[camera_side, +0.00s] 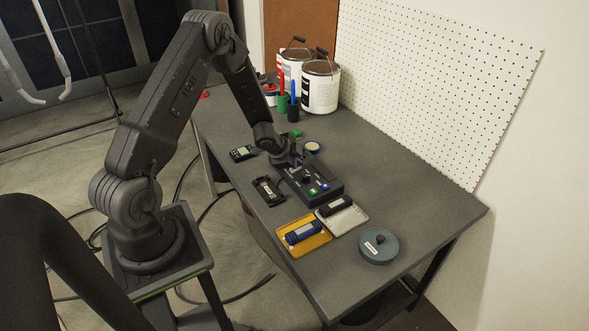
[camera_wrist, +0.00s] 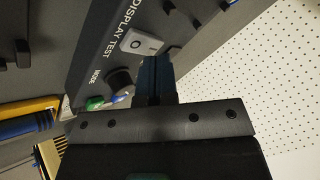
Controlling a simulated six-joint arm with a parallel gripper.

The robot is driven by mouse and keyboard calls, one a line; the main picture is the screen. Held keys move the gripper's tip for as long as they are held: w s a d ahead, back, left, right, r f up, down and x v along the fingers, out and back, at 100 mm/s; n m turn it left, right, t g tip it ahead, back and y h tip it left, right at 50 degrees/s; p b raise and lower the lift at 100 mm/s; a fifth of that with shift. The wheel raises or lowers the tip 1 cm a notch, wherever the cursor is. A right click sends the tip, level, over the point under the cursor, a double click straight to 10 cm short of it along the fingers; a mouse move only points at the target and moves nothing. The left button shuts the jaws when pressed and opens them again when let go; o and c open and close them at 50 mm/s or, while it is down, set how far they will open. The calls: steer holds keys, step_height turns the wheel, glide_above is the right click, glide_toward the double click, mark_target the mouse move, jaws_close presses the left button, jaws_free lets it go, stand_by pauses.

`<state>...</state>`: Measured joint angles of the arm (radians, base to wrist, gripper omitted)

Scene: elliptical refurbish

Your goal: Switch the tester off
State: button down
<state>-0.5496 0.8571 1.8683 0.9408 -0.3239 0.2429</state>
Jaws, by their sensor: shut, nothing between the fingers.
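The tester (camera_side: 332,190) is a dark box on the grey table in the side view. It shows a green light or button (camera_side: 312,192) and a bluish-white one beside it. In the wrist view the tester panel (camera_wrist: 100,45) reads "DISPLAY TEST" and "MODE". A light grey rocker switch (camera_wrist: 141,43) with O and I marks sits near a black mode knob (camera_wrist: 120,80). My gripper (camera_wrist: 155,62) is shut and empty, with its fingertips close to the switch. I cannot tell whether they touch it. In the side view my gripper (camera_side: 291,161) is over the tester's far end.
A yellow tray (camera_side: 318,241) with a blue cylinder and a pale tray (camera_side: 352,222) with a dark part lie nearer the front. A round grey container (camera_side: 379,246) stands right of them. Paint cans (camera_side: 320,88) stand at the back. A pegboard (camera_side: 430,90) borders the table.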

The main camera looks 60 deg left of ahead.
steer(key=shift+w+r, duration=0.2)
steer(key=shift+r, duration=1)
steer(key=shift+w+r, duration=0.15)
steer(key=shift+r, duration=1)
steer(key=shift+r, duration=0.2)
steer(key=s+d+r+n+y, duration=0.1)
steer(key=s+d+r+n, duration=0.15)
steer(key=r, duration=0.45)
steer(key=s+d+r+n+y, duration=0.1)
steer(key=s+d+r, duration=0.1)
steer(key=d+r, duration=0.35)
steer(key=s+d+r+n+y, duration=0.1)
steer(key=s+r+n, duration=0.1)
steer(key=r, duration=0.6)
steer(key=s+d+r+n+g+h, duration=0.1)
steer(key=s+d+r+h, duration=0.1)
steer(key=s+d, duration=0.5)
steer(key=s+d+r+n+g+h, duration=0.1)
steer(key=s+d+r+h, duration=0.1)
steer(key=s+d+r, duration=0.2)
steer(key=s+d, duration=0.3)
steer(key=s, duration=0.4)
steer(key=shift+d, duration=0.25)
steer(key=shift+n, duration=0.25)
